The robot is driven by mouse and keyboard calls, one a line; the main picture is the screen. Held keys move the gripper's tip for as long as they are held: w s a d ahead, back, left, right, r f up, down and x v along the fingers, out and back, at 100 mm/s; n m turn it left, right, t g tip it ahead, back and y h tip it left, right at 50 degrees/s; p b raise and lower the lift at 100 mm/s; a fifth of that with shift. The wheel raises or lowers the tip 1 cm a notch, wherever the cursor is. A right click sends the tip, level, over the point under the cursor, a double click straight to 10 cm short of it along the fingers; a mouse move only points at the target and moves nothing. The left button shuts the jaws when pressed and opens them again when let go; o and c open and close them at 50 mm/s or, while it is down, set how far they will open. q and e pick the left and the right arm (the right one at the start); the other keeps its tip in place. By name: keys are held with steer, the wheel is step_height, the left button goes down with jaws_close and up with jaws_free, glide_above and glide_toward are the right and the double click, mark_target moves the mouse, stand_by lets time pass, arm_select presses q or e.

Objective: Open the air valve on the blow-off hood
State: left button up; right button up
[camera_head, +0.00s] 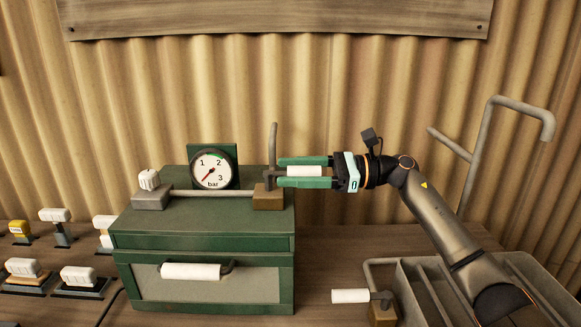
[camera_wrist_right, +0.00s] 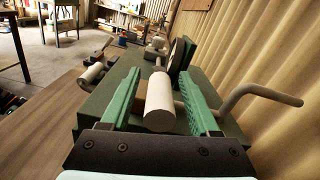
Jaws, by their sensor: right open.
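The blow-off hood is a green box (camera_head: 203,240) on the bench. On its top right corner sits a brown valve block (camera_head: 268,197) with a bent grey pipe rising from it. A white cylindrical handle (camera_head: 304,171) sticks out to the right from the valve. My right gripper (camera_head: 279,172) is open, with its green fingers on either side of the handle. In the right wrist view the handle (camera_wrist_right: 159,105) lies between the fingers, with gaps on both sides. The handle's far end is partly hidden. My left gripper is not in view.
A round gauge (camera_head: 212,168) marked bar stands on the hood; its red needle points lower left. A white switch (camera_head: 149,180) sits at the hood's left. A white-handled bar (camera_head: 192,271) is on its front. Another white-handled valve (camera_head: 350,296) and a grey tray (camera_head: 428,300) stand at right.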

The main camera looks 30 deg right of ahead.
steer(key=shift+w+a, duration=0.1)
steer(key=shift+a, duration=0.15)
jaws_close()
stand_by(0.4)
stand_by(0.9)
